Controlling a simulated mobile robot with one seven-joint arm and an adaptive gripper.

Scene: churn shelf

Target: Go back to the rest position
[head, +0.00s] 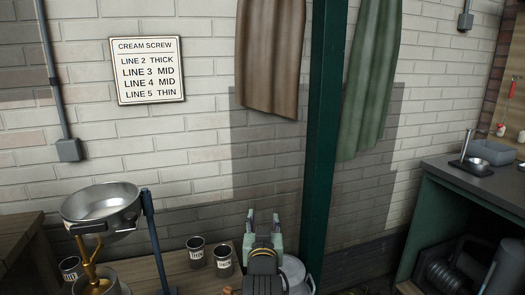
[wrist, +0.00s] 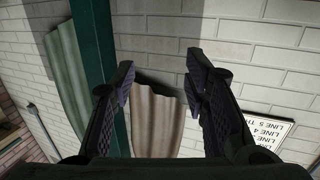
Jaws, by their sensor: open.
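My gripper (head: 263,220) is at the bottom centre of the head view, raised in front of the brick wall with its fingers pointing up. In the wrist view my gripper (wrist: 158,80) has its two dark fingers spread wide, with nothing between them but the wall and a brown cloth (wrist: 155,122) behind. It is open and empty. It touches nothing that I can see.
A bench (head: 183,270) at lower left holds a steel bowl (head: 103,205) on a stand and labelled dark cups (head: 196,252). A green post (head: 318,150) rises just right of my gripper. A metal can (head: 293,272) is beside my arm. A sign (head: 147,70) hangs on the wall.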

